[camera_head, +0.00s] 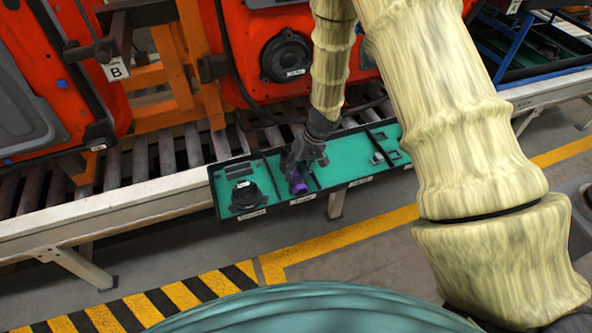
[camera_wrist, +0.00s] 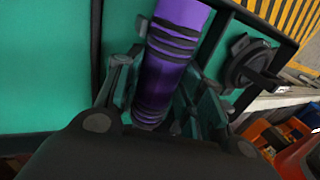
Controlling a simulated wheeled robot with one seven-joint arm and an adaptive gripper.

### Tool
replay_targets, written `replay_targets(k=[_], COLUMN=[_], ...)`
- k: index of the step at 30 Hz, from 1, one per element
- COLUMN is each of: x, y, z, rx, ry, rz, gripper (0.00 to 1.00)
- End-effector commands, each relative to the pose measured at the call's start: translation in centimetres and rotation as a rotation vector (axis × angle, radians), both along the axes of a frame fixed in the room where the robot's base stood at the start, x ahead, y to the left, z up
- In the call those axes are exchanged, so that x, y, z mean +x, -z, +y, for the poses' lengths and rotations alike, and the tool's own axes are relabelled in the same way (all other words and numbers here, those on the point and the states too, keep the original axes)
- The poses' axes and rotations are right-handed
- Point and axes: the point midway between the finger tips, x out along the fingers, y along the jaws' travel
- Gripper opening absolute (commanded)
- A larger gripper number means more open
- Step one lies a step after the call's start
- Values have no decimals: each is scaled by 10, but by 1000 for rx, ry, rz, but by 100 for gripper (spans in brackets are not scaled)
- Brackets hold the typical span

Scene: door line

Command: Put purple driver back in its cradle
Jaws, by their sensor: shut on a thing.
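The purple driver (camera_head: 296,183) shows just below my gripper (camera_head: 303,155), over the second compartment from the left of the green tray (camera_head: 328,192). In the wrist view the driver (camera_wrist: 165,75) is a purple cylinder with dark ridged bands. It lies between the two fingers of my gripper (camera_wrist: 160,88), which are shut on it. Green tray floor shows behind it. The cradle is not clearly visible; the driver and fingers cover that part of the tray. I cannot tell whether the driver touches the tray.
A round black part (camera_head: 247,196) sits in the tray's left compartment. Small grey parts (camera_head: 377,158) lie in the right compartments. Dark dividers and a raised rim bound the tray. A roller conveyor (camera_head: 150,155) and orange door panels (camera_head: 262,38) stand behind.

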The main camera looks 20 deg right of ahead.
Motion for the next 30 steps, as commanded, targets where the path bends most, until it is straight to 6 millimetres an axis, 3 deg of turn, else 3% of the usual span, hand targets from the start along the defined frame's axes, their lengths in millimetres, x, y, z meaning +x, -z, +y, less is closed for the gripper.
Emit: replay_targets(k=[30], x=[-6], y=[6], z=[1], rx=[0], ry=[-2], rz=[8], gripper=[0])
